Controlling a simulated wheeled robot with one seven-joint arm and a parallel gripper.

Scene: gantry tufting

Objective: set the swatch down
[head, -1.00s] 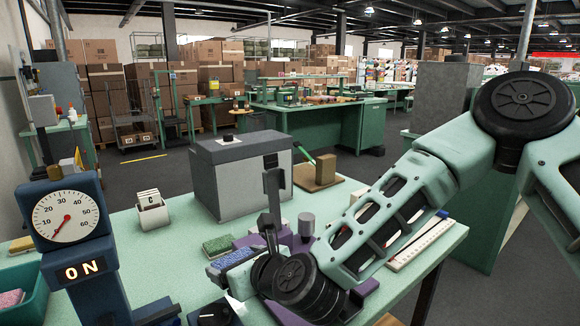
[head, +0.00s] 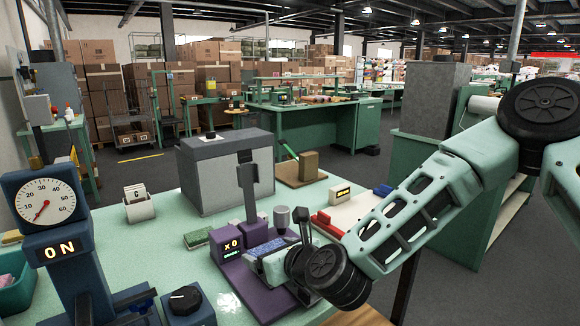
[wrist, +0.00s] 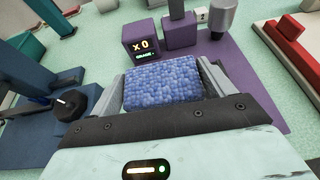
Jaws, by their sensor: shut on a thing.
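My gripper (wrist: 163,88) is shut on a blue looped swatch (wrist: 163,78), with one finger at each side of it. The swatch also shows in the head view (head: 266,247), partly hidden by my gripper. A purple device (head: 255,233) has a small display reading "x0" (wrist: 142,46) and a flat purple base (wrist: 262,100). The swatch is over or beside this base, just in front of the display. I cannot tell whether it touches the base.
A blue gauge post reading "ON" (head: 60,249) and a dark dial box (head: 188,306) stand at the left front. A grey box (head: 228,180) and a white card holder (head: 140,207) stand behind. Green tabletop (head: 165,236) is clear at left.

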